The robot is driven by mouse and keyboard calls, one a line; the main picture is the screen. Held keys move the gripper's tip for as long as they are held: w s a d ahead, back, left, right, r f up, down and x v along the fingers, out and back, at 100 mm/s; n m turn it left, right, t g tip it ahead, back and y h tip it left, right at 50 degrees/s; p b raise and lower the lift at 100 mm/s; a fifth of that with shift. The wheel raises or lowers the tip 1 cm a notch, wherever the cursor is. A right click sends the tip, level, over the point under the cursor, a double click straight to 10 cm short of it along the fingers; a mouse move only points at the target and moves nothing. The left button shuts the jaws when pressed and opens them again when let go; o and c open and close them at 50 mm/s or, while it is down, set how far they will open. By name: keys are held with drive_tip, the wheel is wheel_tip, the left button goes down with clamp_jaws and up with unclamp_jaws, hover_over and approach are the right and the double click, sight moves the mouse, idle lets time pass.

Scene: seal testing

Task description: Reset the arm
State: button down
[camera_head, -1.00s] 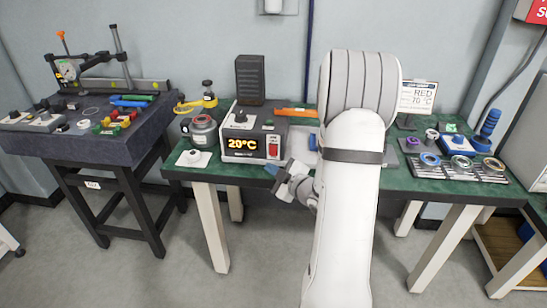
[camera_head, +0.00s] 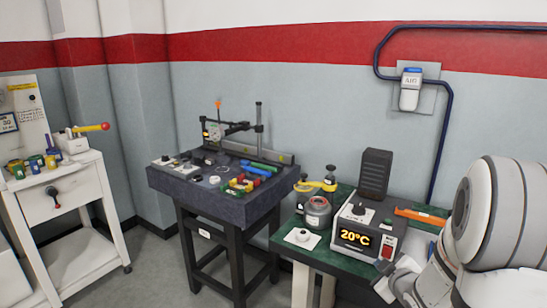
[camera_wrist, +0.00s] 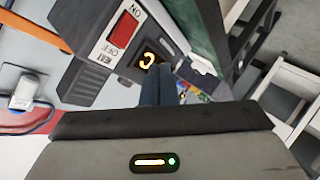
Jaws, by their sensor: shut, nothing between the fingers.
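My arm enters at the right edge of the head view. My gripper (camera_head: 378,284) is low, in front of the green table's front edge, by the heater box (camera_head: 355,228), which reads 20°C. In the wrist view my gripper's dark fingers (camera_wrist: 158,86) are together with nothing between them. The heater box (camera_wrist: 112,55) is beyond them in that view, with its red ON/OFF switch (camera_wrist: 123,29) and part of its lit display. Contact between gripper and box cannot be made out, but none is evident.
A grey-red pot (camera_head: 318,212) stands left of the heater box on the green table (camera_head: 283,241). A dark bench (camera_head: 205,205) with small parts stands further left. A white cart (camera_head: 85,225) is at far left, with open floor between.

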drive_tip(key=s+a+r+m+g+p, duration=0.1)
drive_tip(key=s+a+r+m+g, duration=0.2)
drive_tip(key=s, duration=0.5)
drive_tip(key=s+a+r+m+g+p, duration=0.2)
drive_tip(key=s+a+r+m+g, duration=0.1)
drive_tip(key=s+a, duration=0.4)
drive_tip(key=s+a+r+m+g+p, duration=0.2)
drive_tip(key=s+a+r+g, duration=0.2)
drive_tip(key=s, duration=0.5)
wheel_tip(320, 180, up, 2)
drive_tip(key=shift+a+m+g, duration=0.3)
drive_tip(key=shift+a+m, duration=0.1)
drive_tip(key=shift+a, duration=0.1)
